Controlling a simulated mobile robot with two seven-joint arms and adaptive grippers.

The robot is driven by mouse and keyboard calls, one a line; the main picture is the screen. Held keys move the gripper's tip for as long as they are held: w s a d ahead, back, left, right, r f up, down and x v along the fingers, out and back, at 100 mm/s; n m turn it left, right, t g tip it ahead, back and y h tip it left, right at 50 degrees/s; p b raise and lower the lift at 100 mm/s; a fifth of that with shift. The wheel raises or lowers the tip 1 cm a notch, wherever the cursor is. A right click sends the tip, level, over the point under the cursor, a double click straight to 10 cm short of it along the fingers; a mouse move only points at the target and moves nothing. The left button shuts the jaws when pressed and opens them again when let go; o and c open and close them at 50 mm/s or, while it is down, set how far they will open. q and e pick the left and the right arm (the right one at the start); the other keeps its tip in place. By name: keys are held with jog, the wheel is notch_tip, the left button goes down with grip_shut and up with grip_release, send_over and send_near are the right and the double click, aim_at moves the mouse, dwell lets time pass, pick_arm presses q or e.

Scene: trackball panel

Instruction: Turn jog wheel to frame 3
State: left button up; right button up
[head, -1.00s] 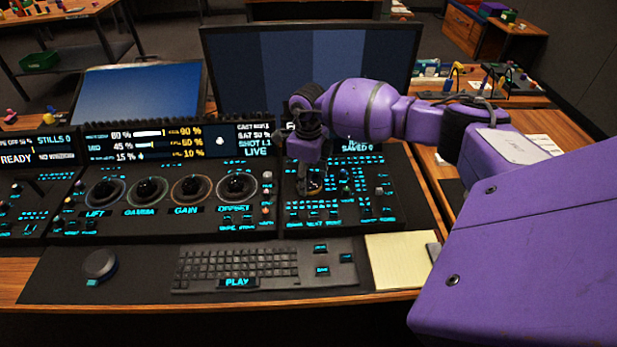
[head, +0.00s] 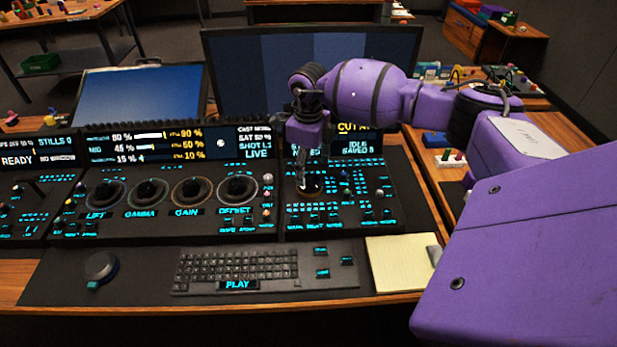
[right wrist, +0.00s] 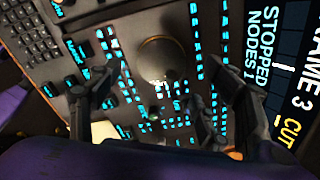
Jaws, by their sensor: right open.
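A round dark wheel (head: 311,188), apparently the jog wheel, sits on the right control panel (head: 380,221) in the head view. My right gripper (head: 304,178) points down just above it and partly hides it. In the right wrist view the wheel (right wrist: 162,58) shows as a smooth dome beyond the fingers. My right gripper (right wrist: 165,108) is open there, its fingers spread with nothing between them. The panel's display (right wrist: 268,65) shows "FRAME 3", "STOPPED" and "CUT" sideways in the right wrist view. My left gripper is not in view.
Several trackballs (head: 147,191) in rings fill the panel to the left. A keyboard (head: 237,266), a notepad (head: 400,262) and a dark round puck (head: 101,267) lie in front. A large monitor (head: 235,70) stands behind. Small buttons surround the wheel closely.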

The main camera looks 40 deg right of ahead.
aim_at(309, 182)
notch_tip(309, 182, up, 7)
jog(key=shift+f, duration=0.15)
jog(key=shift+s, duration=0.1)
dwell(0.5)
